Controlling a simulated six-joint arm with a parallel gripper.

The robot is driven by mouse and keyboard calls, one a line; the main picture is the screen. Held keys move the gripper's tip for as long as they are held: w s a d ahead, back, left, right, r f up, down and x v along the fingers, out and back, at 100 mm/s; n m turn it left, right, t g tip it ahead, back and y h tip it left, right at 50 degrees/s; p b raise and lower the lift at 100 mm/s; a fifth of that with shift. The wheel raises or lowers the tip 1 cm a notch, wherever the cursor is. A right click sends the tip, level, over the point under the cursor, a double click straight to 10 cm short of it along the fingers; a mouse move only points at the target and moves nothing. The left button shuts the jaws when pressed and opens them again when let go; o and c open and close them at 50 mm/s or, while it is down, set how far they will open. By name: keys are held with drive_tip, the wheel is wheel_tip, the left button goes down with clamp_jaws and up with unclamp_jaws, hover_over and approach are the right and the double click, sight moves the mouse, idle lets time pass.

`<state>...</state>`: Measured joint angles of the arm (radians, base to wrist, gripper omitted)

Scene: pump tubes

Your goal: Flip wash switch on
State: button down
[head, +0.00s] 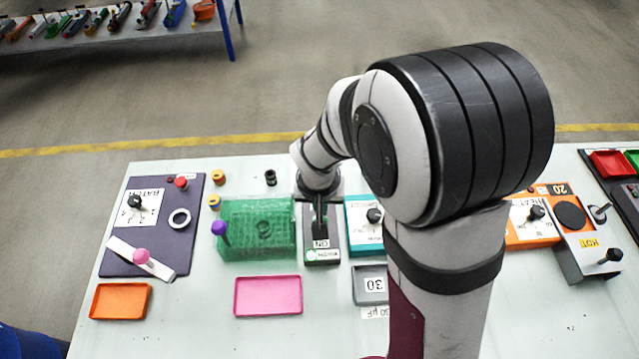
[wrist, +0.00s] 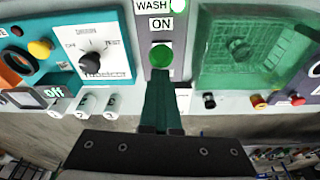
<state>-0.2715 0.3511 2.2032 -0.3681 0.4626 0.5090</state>
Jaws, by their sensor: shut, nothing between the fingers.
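The wash panel (head: 332,249) is a narrow grey box in the middle of the table, with ON and WASH labels at its near end. In the wrist view its WASH label (wrist: 152,7) has a pale round lamp (wrist: 178,6) beside it. Below the ON label (wrist: 160,23) is a round green knob or button (wrist: 161,57), probably the switch. My gripper (wrist: 162,76) is shut and empty, pointing at the panel with its tips close to the green knob. I cannot tell whether they touch. In the head view my gripper (head: 319,224) hides the panel's middle.
A green translucent box (head: 232,244) stands close on the left. A teal panel (head: 357,244) with a black knob stands close on the right. A pink tray (head: 268,296) and a grey box marked 30 (head: 366,291) lie nearer.

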drive_tip(key=shift+s+f+g, duration=0.3)
drive_tip(key=shift+s+f, duration=0.05)
drive_tip(key=shift+s, duration=0.4)
drive_tip(key=shift+w+r, duration=0.15)
drive_tip(key=shift+w, duration=0.2)
drive_tip(key=s+r, duration=0.3)
drive_tip(key=r, duration=0.6)
drive_tip(key=shift+s+d+r, duration=0.1)
